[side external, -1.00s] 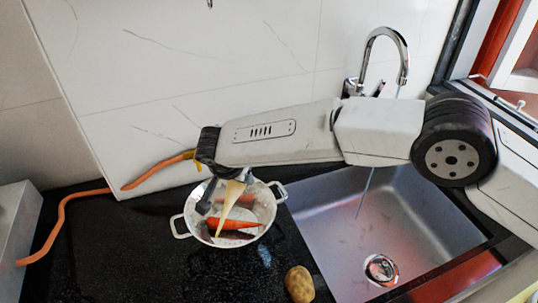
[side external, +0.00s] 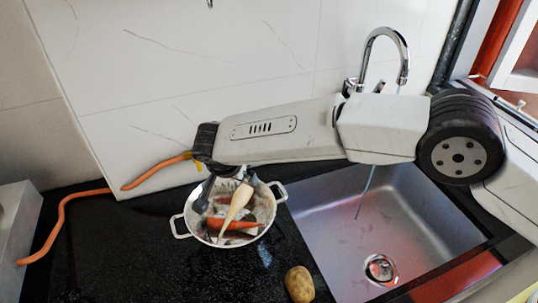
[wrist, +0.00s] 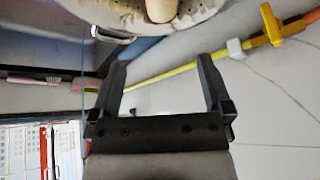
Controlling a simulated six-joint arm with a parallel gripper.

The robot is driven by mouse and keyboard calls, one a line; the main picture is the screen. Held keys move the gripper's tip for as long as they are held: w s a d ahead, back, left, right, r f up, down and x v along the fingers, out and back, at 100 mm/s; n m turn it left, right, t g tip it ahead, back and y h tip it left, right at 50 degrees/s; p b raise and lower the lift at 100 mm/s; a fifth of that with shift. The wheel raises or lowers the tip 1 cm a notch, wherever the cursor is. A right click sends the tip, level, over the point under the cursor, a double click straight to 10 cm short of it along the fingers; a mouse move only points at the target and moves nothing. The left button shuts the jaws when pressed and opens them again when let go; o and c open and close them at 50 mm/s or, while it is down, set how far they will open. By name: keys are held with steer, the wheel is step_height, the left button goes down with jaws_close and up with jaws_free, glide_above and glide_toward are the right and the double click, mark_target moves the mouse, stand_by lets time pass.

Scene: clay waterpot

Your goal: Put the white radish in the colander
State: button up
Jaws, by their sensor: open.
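The white radish (side external: 234,209) is long and pale. In the side view it lies tilted inside the white colander (side external: 181,228), across an orange-red carrot (side external: 228,224). In the wrist view one end of the radish (wrist: 158,9) shows at the top edge, in front of the perforated colander wall (wrist: 108,12). My gripper (side external: 222,190) is open, just above the colander's back part. In the wrist view its two fingers (wrist: 160,64) are spread, with nothing between them and the radish beyond their tips. The radish's upper end is close to a finger in the side view; contact is unclear.
A brown potato (side external: 299,284) lies on the dark counter (side external: 150,265) near the sink (side external: 335,235). A faucet (side external: 384,45) stands behind the sink. An orange hose (side external: 62,217) runs along the left. The tiled wall is close behind the colander.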

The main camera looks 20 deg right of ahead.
steer(key=v, duration=0.6)
steer(key=shift+r, duration=0.1)
stand_by(0.4)
steer(key=s+d+n+g+y, duration=0.25)
steer(key=d+n, duration=0.25)
steer(key=d, duration=1.7)
steer(key=s+d+f+n, duration=0.2)
steer(key=s+d+n, duration=0.1)
steer(key=s+d, duration=1.3)
steer(key=shift+s+d+n+y, duration=0.15)
steer(key=shift+s+n+y, duration=0.3)
steer(key=shift+s, duration=0.75)
steer(key=shift+t, duration=0.25)
